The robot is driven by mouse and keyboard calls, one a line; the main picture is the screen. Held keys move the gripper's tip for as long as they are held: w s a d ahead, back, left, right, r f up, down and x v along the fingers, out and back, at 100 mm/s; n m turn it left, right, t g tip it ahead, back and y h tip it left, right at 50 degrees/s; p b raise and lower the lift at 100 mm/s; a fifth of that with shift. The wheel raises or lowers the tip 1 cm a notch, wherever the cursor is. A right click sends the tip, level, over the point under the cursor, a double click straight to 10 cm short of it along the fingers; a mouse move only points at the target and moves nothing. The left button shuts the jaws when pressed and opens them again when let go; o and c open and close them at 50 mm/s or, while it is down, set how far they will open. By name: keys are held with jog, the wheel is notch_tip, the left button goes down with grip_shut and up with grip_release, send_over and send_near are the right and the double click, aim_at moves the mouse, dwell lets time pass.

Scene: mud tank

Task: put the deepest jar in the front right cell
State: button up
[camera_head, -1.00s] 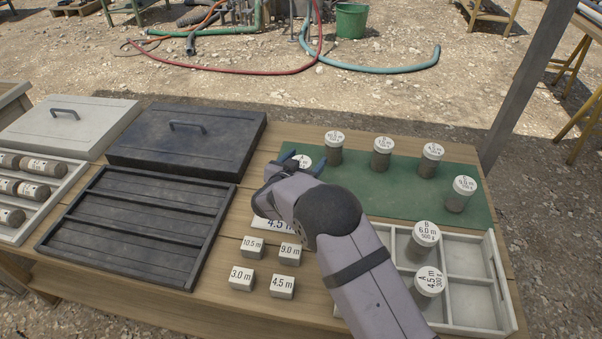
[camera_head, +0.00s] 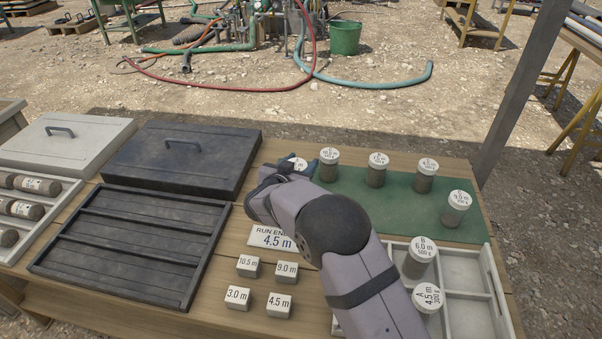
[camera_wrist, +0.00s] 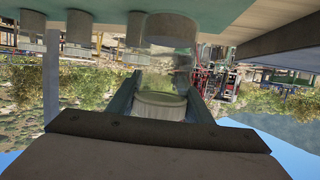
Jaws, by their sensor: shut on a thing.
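My gripper (camera_head: 284,172) is at the back left end of the green mat, shut on a white-lidded jar (camera_head: 297,162). My arm hides most of this jar and its label in the head view. Several capped jars stand on the mat, including one labelled about 10 m (camera_head: 329,158) and a 9.0 m jar (camera_head: 458,203). The pale divided tray (camera_head: 490,268) holds jar B, 6.0 m (camera_head: 420,255), and jar A, 4.5 m (camera_head: 426,298).
The tray's right-hand cells look empty; my arm hides its left part. A RUN END 4.5 m card (camera_head: 268,238) and several small depth blocks (camera_head: 248,266) lie left of my arm. A dark slatted tray (camera_head: 120,245) and dark lidded box (camera_head: 180,158) stand further left.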

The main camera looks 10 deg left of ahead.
notch_tip(320, 180, up, 5)
jog(key=w+d+r+h+p, duration=0.1)
jog(key=w+d+r+p, duration=0.15)
jog(key=d, duration=0.95)
jog(key=w+d+r+p, duration=0.2)
jog(key=w+d, duration=0.2)
jog(key=d, duration=0.7)
jog(key=s+d+f+y+p, duration=0.1)
jog(key=s+d+p, duration=0.1)
jog(key=d, duration=0.6)
jog(key=s+d+f+p, duration=0.1)
jog(key=s+d, duration=0.4)
jog(key=d, duration=0.3)
jog(key=s+d+f+n+y+p, duration=0.1)
jog(key=s+d, duration=0.3)
jog(key=d, duration=0.4)
jog(key=shift+f+y+p, duration=0.3)
jog(key=shift+p, duration=0.55)
jog(key=s+f+n+y+p, duration=0.3)
jog(key=s+p, duration=0.1)
jog(key=s, duration=1.4)
jog(key=s+a+r+y+p, duration=0.1)
jog(key=s+a+r+p, duration=0.2)
jog(key=s, duration=0.5)
notch_tip(320, 180, down, 6)
jog(key=shift+w+a+b, duration=0.3)
jog(key=shift+a+b, duration=0.1)
jog(key=shift+a, duration=0.05)
